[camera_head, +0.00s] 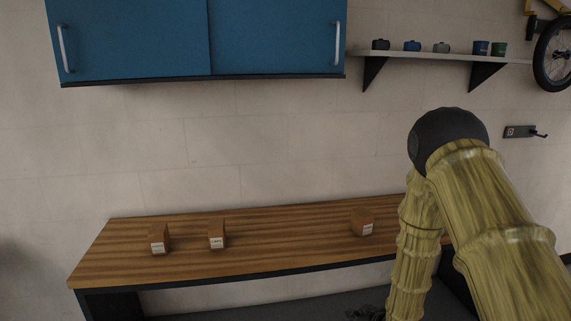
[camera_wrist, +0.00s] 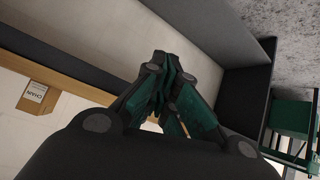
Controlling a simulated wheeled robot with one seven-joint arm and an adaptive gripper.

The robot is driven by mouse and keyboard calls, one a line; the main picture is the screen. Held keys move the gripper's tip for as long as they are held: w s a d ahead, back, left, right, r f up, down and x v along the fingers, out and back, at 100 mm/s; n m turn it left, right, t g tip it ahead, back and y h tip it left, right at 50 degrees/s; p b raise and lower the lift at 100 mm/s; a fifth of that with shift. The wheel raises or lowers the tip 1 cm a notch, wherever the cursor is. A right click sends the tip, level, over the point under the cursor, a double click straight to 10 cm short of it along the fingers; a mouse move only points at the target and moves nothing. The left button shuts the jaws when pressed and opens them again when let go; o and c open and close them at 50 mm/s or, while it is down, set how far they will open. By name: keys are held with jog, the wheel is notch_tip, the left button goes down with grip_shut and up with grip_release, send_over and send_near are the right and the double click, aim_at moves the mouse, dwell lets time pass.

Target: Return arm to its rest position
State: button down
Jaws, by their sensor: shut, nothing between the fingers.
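My arm stands bent at the right in the head view, its elbow above the workbench's right end. My gripper (camera_wrist: 163,75) shows in the wrist view with its fingers together and nothing between them. In the head view a dark part of it (camera_head: 366,313) shows at the bottom edge, low in front of the bench. The fingers touch no object that I can see.
The wooden workbench (camera_head: 290,240) carries small brown boxes at left (camera_head: 160,239), centre-left (camera_head: 217,235) and right (camera_head: 362,222). A blue cabinet (camera_head: 130,40) and a shelf (camera_head: 430,55) with several small items hang above. A green object (camera_wrist: 291,115) stands right in the wrist view.

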jog(key=s+f+m+g+h, duration=0.1)
jog(key=s+f, duration=0.3)
jog(key=s, duration=0.3)
jog(key=s+f+m+g, duration=0.2)
jog(key=s+f, duration=0.2)
jog(key=s, duration=0.3)
jog(key=s+f+m+g+h, duration=0.1)
jog(key=s+f, duration=0.4)
jog(key=s, duration=0.3)
jog(key=s+f+m+g, duration=0.1)
jog(key=s+g, duration=0.1)
jog(key=s, duration=0.9)
jog(key=s+d+f+m+g+h, duration=0.1)
jog(key=s+m+g, duration=0.1)
jog(key=s, duration=0.9)
jog(key=shift+s+d+f+g+h, duration=0.2)
jog(key=shift+s+f+g+h, duration=0.15)
jog(key=shift+g, duration=0.25)
